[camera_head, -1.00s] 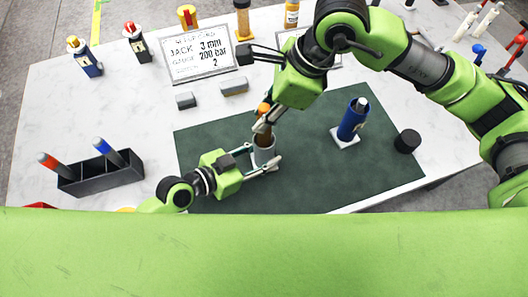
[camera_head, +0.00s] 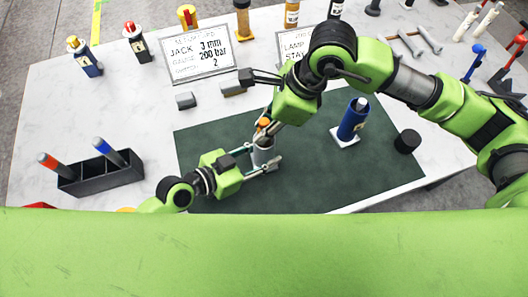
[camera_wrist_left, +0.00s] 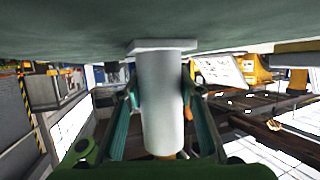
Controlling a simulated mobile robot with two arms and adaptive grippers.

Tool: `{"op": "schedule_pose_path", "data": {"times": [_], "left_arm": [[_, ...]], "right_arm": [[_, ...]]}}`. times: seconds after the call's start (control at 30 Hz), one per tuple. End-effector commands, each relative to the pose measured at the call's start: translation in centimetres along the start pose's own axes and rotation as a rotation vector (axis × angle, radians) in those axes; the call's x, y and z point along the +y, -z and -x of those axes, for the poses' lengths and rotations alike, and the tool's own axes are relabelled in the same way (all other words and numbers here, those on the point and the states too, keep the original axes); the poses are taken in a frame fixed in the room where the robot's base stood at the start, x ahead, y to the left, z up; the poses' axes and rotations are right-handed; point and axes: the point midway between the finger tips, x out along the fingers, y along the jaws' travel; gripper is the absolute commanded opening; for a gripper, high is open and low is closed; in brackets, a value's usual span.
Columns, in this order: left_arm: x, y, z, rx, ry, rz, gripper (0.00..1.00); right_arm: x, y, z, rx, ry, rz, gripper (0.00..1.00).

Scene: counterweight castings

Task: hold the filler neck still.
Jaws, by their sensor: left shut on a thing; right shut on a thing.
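The filler neck (camera_head: 264,157) is a plain grey upright cylinder on the dark green mat (camera_head: 215,140). In the left wrist view the neck (camera_wrist_left: 161,105) hangs upside down from its square base plate, with a finger on each side. My left gripper (camera_head: 266,160) is shut on the neck. My right gripper (camera_head: 265,128) is shut on an orange-topped bottle (camera_head: 264,123) right above the neck's mouth. The bottle's lower part is hidden by the fingers and neck; I cannot tell how deep it sits. A little orange shows past the neck's end in the left wrist view.
A blue bottle (camera_head: 353,120) on a white pad and a black cylinder (camera_head: 407,141) stand right of the grippers. A black holder (camera_head: 101,177) with two markers is at the left. Two grey blocks and a written sign (camera_head: 199,61) lie behind. The mat's right part is mostly clear.

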Motion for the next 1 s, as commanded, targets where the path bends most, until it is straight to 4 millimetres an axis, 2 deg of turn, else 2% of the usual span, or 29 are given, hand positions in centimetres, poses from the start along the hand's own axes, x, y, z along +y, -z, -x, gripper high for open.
{"op": "schedule_pose_path", "data": {"times": [0.27,0.3,0.37,0.4,0.77,0.87,1.0], "left_arm": [[0.0,0.0,0.0,-0.001,0.0,0.0,0.0],[0.0,0.0,0.0,-0.001,0.0,0.0,0.0],[0.0,0.0,0.0,-0.001,0.0,0.0,0.0],[0.0,0.0,0.0,-0.001,0.0,0.0,0.0],[0.0,0.0,0.0,-0.001,0.0,0.0,0.0],[0.0,0.0,0.0,-0.001,0.0,0.0,0.0],[0.0,0.0,0.0,-0.001,0.0,0.0,0.0]], "right_arm": [[0.1,0.6,-1.3,0.001,-0.001,0.0,0.0],[0.1,0.6,-1.4,0.0,0.0,0.001,0.23],[0.1,0.6,-1.4,0.0,0.0,0.001,0.39],[0.1,0.6,-1.4,0.0,0.0,0.001,0.4],[0.0,0.6,-1.1,0.001,0.001,0.001,0.4],[0.0,0.6,0.0,0.0,0.002,0.001,0.4],[-0.1,0.6,2.7,0.0,0.005,0.001,0.4]]}}
